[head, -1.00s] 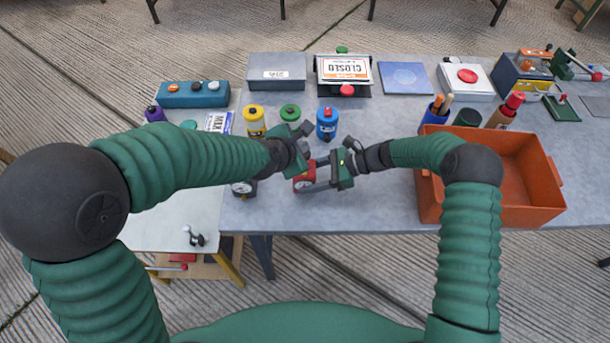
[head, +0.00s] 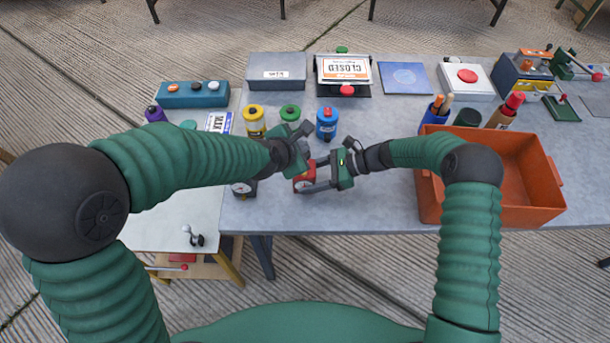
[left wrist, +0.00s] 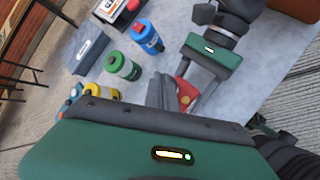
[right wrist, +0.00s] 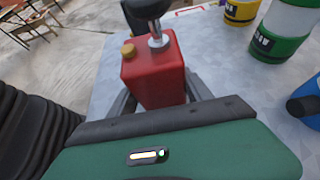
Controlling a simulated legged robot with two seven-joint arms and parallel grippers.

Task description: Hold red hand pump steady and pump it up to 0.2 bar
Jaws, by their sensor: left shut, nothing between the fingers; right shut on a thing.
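The red hand pump (head: 304,182) stands on the grey table, with a round white dial on its front. In the right wrist view, its red body (right wrist: 155,75) has a brass cap and a metal rod under a dark knob. My right gripper (head: 318,186) is shut on the pump's body, coming from the right. My left gripper (head: 302,158) is shut and empty, close above the pump. In the left wrist view, its fingers (left wrist: 160,92) are together beside the red body. Whether they touch the knob cannot be told. The dial reading is too small to read.
Yellow (head: 254,122), green (head: 290,113) and blue (head: 327,124) canisters stand just behind. A dark item with a white dial (head: 241,188) sits left of the pump, partly under my left arm. An orange crate (head: 540,195) is at the right. The table's front edge is close.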

